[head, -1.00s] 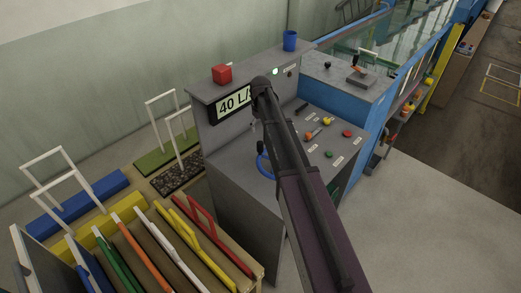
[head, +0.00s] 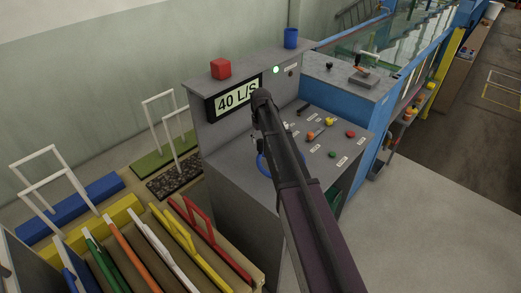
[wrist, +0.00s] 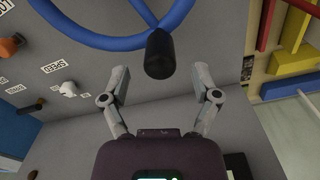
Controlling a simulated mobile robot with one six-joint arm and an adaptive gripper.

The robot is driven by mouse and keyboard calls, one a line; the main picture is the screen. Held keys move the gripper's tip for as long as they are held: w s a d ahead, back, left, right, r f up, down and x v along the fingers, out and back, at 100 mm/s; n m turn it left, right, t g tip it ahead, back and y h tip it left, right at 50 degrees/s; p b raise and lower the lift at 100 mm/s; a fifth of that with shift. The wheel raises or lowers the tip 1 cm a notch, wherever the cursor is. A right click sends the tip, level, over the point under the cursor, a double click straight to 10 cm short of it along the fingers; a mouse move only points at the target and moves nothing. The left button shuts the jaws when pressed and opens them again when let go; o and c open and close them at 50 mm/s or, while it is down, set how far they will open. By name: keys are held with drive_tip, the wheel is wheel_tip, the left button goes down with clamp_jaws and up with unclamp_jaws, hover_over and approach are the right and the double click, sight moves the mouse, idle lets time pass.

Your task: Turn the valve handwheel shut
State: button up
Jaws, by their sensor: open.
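The valve handwheel is a blue ring with spokes (wrist: 95,42) and a black knob handle (wrist: 159,55), seen at the top of the wrist view. In the head view a part of the blue handwheel (head: 263,164) shows on the sloping grey console, mostly hidden behind my arm. My gripper (wrist: 160,82) is open, with its two fingers apart on either side of the black knob and just short of it. In the head view my gripper is largely hidden by my arm. I cannot tell whether the fingers touch the wheel.
The grey console (head: 240,187) has several small coloured knobs and levers near the wheel. A display (head: 236,97) reads 40 L/S. A red cube (head: 221,69) and a blue cup (head: 290,38) stand on its top ledge. A rack of coloured panels (head: 150,245) stands at lower left.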

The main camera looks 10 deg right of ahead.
drive_tip(key=shift+f+b, duration=1.8)
drive_tip(key=shift+f, duration=0.25)
clamp_jaws()
